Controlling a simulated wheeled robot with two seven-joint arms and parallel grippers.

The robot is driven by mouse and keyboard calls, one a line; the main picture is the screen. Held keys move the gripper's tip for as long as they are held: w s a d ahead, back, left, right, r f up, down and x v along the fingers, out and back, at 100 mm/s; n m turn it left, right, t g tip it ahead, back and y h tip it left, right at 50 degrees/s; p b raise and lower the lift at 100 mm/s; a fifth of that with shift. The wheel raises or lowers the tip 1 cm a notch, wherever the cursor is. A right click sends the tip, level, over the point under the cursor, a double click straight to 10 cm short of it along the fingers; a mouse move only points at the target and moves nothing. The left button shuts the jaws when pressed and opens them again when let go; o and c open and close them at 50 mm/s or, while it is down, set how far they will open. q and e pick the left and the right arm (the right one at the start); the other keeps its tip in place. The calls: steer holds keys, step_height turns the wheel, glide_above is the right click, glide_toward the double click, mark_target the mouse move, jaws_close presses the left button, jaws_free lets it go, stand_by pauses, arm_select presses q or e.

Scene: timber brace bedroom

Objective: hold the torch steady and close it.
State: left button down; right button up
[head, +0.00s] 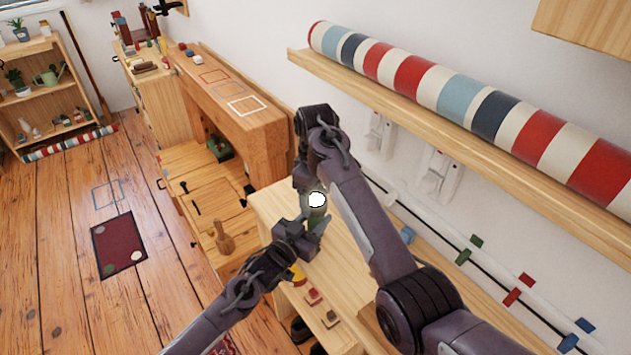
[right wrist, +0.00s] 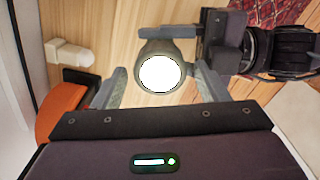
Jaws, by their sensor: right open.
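The torch (head: 316,201) is a grey-green body with a bright white round face turned up. It stands over the light wooden table near the wall; the white face also shows in the right wrist view (right wrist: 160,74). My left gripper (head: 311,234) comes in from the lower left and is shut on the torch's body; one finger lies across its side in the wrist view, the other is hidden. My right gripper (head: 308,187) is above, open, with one finger on each side of the torch's head and a gap on both sides. The torch's lower part is hidden.
A wooden workbench (head: 258,130) stands behind on the left. A shelf with a striped roll (head: 420,82) runs along the wall at right, above a rail with coloured clips (head: 463,257). The floor at left is mostly clear.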

steer(key=shift+f, duration=0.8)
steer(key=shift+c, duration=0.5)
steer(key=c, duration=0.9)
steer(key=o, duration=1.1)
steer(key=shift+r, duration=2.3)
steer(key=o, duration=0.6)
steer(key=shift+c, duration=0.2)
step_height(320, 180, up, 7)
steer(key=shift+r, duration=0.2)
